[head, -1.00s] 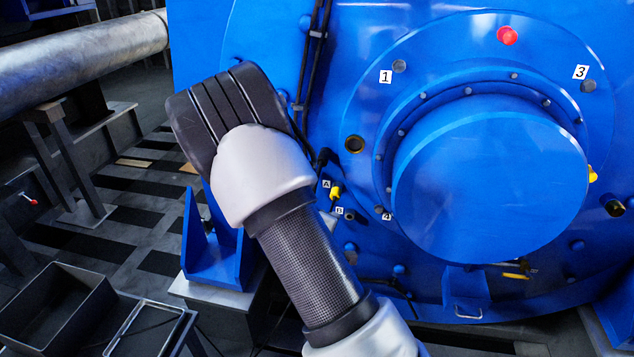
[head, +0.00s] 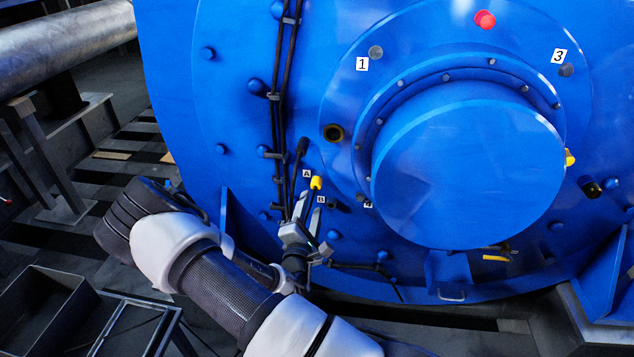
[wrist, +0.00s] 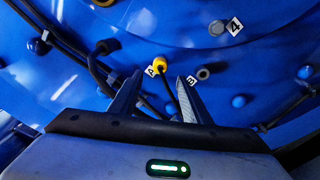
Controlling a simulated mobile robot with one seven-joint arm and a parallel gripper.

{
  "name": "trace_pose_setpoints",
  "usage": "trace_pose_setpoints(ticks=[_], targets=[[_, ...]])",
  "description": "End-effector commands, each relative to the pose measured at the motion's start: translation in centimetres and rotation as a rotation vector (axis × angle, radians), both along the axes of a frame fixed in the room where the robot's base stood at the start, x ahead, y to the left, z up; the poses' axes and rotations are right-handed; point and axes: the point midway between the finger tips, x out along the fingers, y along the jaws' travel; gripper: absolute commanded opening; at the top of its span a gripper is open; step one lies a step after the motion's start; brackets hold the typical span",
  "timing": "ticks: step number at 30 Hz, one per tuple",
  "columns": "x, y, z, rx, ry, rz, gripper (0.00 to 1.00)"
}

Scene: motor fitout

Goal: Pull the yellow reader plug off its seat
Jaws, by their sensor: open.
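The yellow reader plug (head: 316,183) sits on the blue motor face beside the label A (head: 307,174). In the wrist view the plug (wrist: 160,64) is just beyond the fingertips, roughly centred between them, with its dark cable running back between the fingers. My gripper (head: 309,205) is open and empty, reaching up from below toward the plug; it also shows in the wrist view (wrist: 160,78). Whether a finger touches the plug or cable cannot be told.
A dark socket (wrist: 203,74) by label B (wrist: 192,81) is close to the right finger. A black plug with a cable (head: 302,146) is just up and left. Black cables (head: 285,90) run down the motor face. The round blue cover (head: 465,175) bulges out at right.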

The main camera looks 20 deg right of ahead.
Motion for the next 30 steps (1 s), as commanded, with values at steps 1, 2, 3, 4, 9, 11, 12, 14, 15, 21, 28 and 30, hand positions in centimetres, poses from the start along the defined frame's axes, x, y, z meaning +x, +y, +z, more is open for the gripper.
trace_pose_setpoints(ticks=[1,2,3,4,9,11,12,14,15,21,28,30], targets=[[0.2,-0.2,0.0,0.0,-0.001,-0.002,0.43],[0.4,-0.3,0.0,0.001,-0.002,-0.002,0.43],[0.6,-0.5,0.1,0.001,-0.002,-0.003,0.43],[0.9,-0.7,0.0,0.001,-0.002,-0.003,0.43],[2.8,-1.9,0.0,0.002,-0.003,-0.003,0.43],[3.5,-2.5,0.0,0.002,-0.003,-0.003,0.43],[4.0,-2.8,0.1,0.002,-0.003,-0.003,0.43],[4.7,-3.2,-0.2,0.001,-0.003,-0.001,0.43],[5.2,-3.5,-0.2,0.001,-0.002,0.0,0.43],[6.8,-4.6,-0.2,0.002,-0.001,0.0,0.43],[7.4,-5.0,0.0,0.001,0.0,-0.001,0.43],[7.4,-5.0,0.0,0.001,0.0,-0.001,0.43]])
